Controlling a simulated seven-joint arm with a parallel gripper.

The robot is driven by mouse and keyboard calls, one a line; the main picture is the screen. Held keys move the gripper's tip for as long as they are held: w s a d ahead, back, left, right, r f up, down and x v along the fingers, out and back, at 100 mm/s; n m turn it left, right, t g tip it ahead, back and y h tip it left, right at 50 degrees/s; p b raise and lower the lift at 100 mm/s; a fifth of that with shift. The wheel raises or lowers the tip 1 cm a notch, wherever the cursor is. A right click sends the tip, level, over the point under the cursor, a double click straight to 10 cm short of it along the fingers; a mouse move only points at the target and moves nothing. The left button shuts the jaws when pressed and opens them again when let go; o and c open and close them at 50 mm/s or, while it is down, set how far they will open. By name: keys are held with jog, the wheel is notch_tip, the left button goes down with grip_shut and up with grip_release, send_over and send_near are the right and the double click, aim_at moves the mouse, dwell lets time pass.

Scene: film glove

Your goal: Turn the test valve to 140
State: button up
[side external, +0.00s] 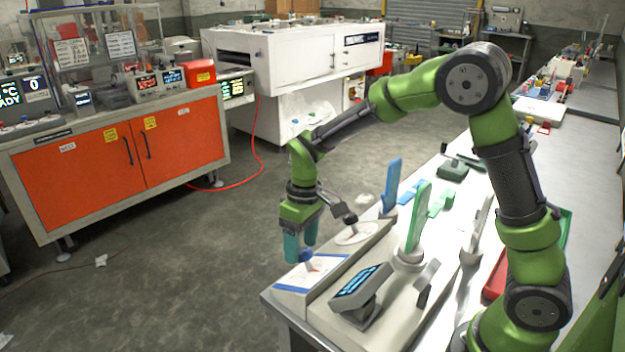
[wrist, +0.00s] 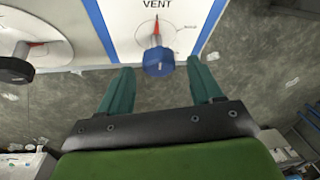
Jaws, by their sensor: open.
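In the wrist view a blue knob (wrist: 158,62) with a red pointer sits on a white, blue-edged panel (wrist: 190,12) marked VENT. The pointer aims up toward that word. My gripper (wrist: 160,66) is open, its two teal fingers on either side of the blue knob; whether they touch it I cannot tell. The side view shows my gripper (side external: 300,250) low over the same panel (side external: 292,283), near the blue knob (side external: 306,257). A second, dark knob (wrist: 15,68) with a red pointer is at the left. No label reading test is legible.
The dark knob (side external: 350,217) on a round white plate stands close behind my gripper. A tilted display (side external: 360,290) and an upright green handle (side external: 418,215) stand on the bench to the right. Open floor (side external: 200,270) lies to the left.

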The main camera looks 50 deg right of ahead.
jog(key=shift+f, duration=0.4)
jog(key=shift+c, duration=0.5)
jog(key=c, duration=1)
jog(key=shift+o, duration=0.2)
